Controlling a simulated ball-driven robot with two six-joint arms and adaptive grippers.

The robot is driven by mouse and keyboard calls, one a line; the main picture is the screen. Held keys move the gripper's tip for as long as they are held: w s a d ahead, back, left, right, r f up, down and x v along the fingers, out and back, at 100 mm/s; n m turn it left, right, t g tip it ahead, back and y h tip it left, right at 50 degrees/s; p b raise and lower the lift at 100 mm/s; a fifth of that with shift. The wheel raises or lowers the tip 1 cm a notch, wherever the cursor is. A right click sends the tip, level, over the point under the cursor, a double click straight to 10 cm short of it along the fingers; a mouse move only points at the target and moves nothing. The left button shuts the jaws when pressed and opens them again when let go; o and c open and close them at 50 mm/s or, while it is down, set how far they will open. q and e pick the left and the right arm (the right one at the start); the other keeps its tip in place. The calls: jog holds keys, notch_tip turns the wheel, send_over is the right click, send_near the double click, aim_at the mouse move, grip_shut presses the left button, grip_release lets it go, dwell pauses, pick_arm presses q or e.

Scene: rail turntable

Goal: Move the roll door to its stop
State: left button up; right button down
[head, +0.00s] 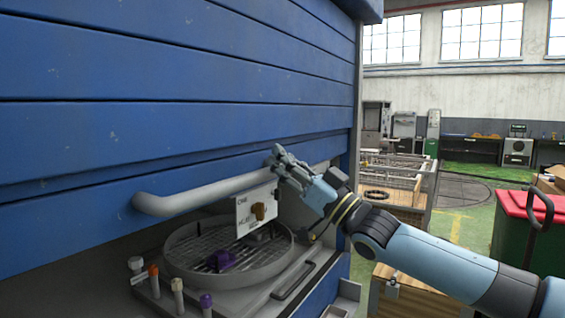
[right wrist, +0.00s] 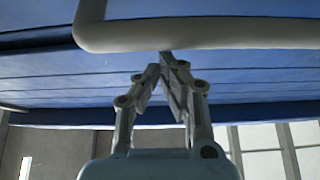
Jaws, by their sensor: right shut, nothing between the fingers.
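The blue slatted roll door (head: 180,130) fills the left and middle of the head view; it also shows in the right wrist view (right wrist: 70,78). Its grey bar handle (head: 205,195) runs along the lower part; it crosses the top of the right wrist view (right wrist: 200,34). Below the door is an opening with a round mesh basket (head: 180,273) inside. My right gripper (head: 277,154) is shut and empty at the handle's right end. Its fingertips (right wrist: 165,60) come together close to the bar; I cannot tell whether they touch it. My left gripper is not in view.
A white card (head: 256,212) with a brown piece hangs above the basket, and a purple piece (head: 222,260) lies in it. Several coloured-top pegs (head: 154,280) stand at the front ledge. A red-lidded green bin (head: 520,235) and wooden crate (head: 400,290) stand right.

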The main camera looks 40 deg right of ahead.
jog(key=shift+f, duration=0.2)
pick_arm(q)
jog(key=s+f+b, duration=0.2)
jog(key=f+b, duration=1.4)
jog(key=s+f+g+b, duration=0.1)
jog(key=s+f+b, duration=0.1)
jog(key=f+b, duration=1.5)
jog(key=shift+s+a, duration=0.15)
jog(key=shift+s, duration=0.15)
pick_arm(e)
notch_tip(320, 180, down, 45)
jog(key=shift+r, duration=0.2)
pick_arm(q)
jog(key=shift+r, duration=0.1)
